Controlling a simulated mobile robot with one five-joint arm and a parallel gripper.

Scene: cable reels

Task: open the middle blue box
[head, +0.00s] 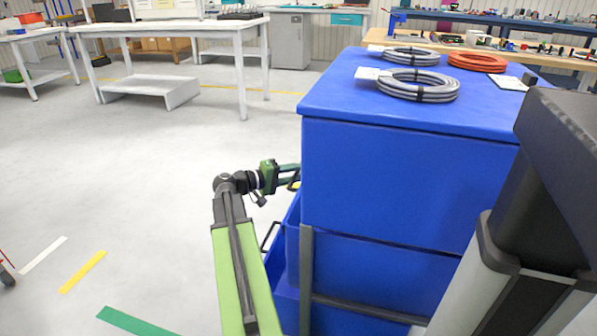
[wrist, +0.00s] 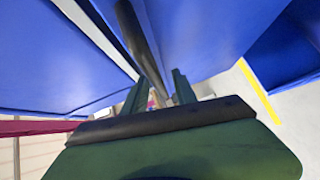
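The blue box stack (head: 400,180) stands right of centre in the head view, seen mostly from its side. Its front faces left. Blue box parts stick out at the lower front (head: 292,225), with a dark handle (head: 270,236) on the lower one. Which is the middle box is hard to tell. My gripper (head: 291,178) is at the upper front of the stack, beside a dark handle. In the wrist view, a dark bar (wrist: 142,45) runs down between the green fingers of my gripper (wrist: 160,92). The fingers are apart; contact with the bar cannot be seen.
Grey cable coils (head: 418,86) and an orange coil (head: 477,62) lie on top of the stack. A grey frame post (head: 306,275) stands at its corner. A white table (head: 170,28) is at the back left.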

